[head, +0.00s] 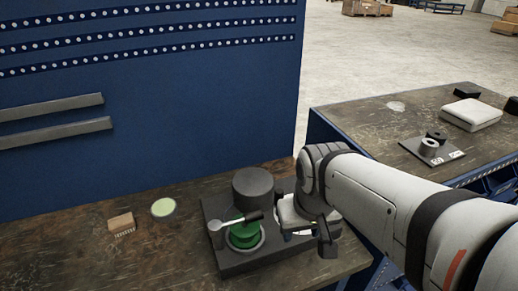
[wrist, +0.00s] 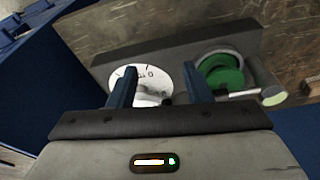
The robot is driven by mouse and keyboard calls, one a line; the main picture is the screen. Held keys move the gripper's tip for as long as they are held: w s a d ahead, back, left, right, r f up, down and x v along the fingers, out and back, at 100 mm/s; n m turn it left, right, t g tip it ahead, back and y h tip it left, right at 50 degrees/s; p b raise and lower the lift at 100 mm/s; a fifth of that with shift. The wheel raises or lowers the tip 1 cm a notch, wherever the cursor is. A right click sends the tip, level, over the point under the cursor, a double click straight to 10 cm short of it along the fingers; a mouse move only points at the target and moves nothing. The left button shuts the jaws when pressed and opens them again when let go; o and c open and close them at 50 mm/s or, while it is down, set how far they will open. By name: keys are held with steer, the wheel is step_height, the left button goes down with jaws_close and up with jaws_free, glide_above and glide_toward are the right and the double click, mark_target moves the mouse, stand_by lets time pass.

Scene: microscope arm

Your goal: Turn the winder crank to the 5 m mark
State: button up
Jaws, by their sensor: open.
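The winder has a dark base (head: 232,262) on the near bench. It carries a green spool (head: 243,236), also seen in the wrist view (wrist: 222,77), and a dark cylinder (head: 253,186). A pale lever with a black grip (head: 254,215) crosses over the spool. A white dial (wrist: 148,80) with black marks, including a 0, sits beside the spool in the wrist view. A small dark knob (wrist: 167,100) shows at its lower edge; I cannot tell whether it is the crank handle. My gripper (wrist: 159,72) is open over the dial, fingers apart, and hides part of it.
A small brown block (head: 121,223) and a pale green disc (head: 163,207) lie left of the winder. A blue panel (head: 150,100) stands behind. A second bench (head: 400,130) with a white pad and dark parts stands at the right, across a gap.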

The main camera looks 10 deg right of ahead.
steer(key=w+a+r+n+g+h+p, duration=0.1)
steer(key=w+r+n+g+h+p, duration=0.2)
steer(key=w+n+p, duration=0.5)
steer(key=n+g+p, duration=0.2)
steer(key=n, duration=0.1)
glide_toward(278, 190)
steer(key=shift+s+d+f+h, duration=0.15)
steer(key=shift+s+f, duration=0.2)
steer(key=shift+f, duration=0.2)
steer(key=shift+s+d+f+h, duration=0.1)
steer(key=shift+s+f+h, duration=0.05)
steer(key=shift+s+f, duration=0.3)
steer(key=shift+w+a+f+p, duration=0.1)
steer(key=shift+w+f+p, duration=0.1)
steer(key=shift+w+p, duration=0.15)
steer(key=shift+f, duration=0.3)
steer(key=p+x, duration=0.1)
steer(key=x, duration=0.6)
steer(key=shift+f, duration=0.2)
steer(key=shift+c, duration=0.6)
jaws_close()
